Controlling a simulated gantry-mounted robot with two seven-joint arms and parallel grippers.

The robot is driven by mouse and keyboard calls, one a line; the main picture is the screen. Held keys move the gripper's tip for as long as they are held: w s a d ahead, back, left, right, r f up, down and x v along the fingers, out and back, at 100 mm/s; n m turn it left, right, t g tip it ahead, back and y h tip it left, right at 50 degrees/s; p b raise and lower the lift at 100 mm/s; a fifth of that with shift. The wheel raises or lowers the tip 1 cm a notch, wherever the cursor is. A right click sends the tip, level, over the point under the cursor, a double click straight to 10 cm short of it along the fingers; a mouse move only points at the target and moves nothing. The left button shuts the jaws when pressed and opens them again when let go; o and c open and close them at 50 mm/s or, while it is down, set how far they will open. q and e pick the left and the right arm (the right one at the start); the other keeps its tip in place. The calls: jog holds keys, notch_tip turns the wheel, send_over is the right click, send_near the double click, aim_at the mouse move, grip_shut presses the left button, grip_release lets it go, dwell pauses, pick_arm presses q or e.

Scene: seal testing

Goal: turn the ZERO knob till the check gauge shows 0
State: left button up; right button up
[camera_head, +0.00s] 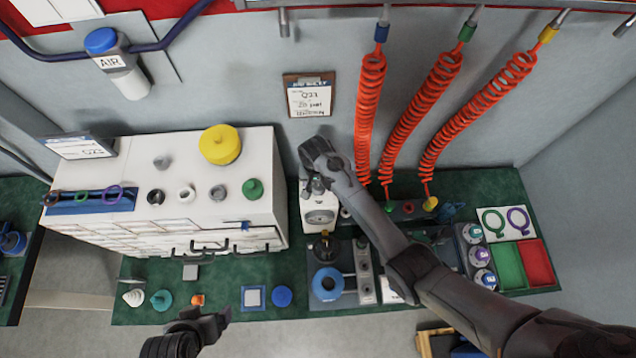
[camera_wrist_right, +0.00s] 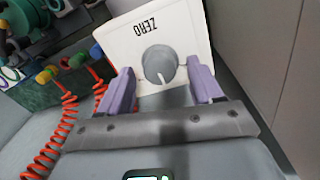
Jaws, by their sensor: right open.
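The white check gauge unit (camera_head: 320,218) stands on the green bench, its round dial facing up and toward me. The dial's needle is too small to read. The grey ZERO knob (camera_wrist_right: 160,64) sits on the unit's white panel, under the printed word ZERO (camera_wrist_right: 145,23). My right gripper (camera_wrist_right: 159,68) is open, with one purple finger on each side of the knob. Gaps seem to show between knob and fingers. In the head view my right gripper (camera_head: 315,184) is at the top of the unit and hides the knob. My left gripper (camera_head: 207,318) is low over the front edge.
A white drawer cabinet (camera_head: 130,222) stands close left of the gauge unit. Red coiled hoses (camera_head: 369,110) hang just to its right. A fixture with a blue ring (camera_head: 328,284) is in front. Green and red trays (camera_head: 539,262) lie at far right.

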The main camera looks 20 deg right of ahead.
jog(key=shift+f, duration=0.15)
jog(key=c, duration=1.1)
jog(key=shift+o, duration=0.2)
jog(key=shift+m+p, duration=1.35)
jog(key=shift+m, duration=0.05)
jog(key=shift+m+p, duration=0.6)
jog(key=shift+m, duration=0.9)
jog(key=o, duration=1.1)
jog(key=shift+d, duration=0.1)
jog(key=shift+c, duration=0.2)
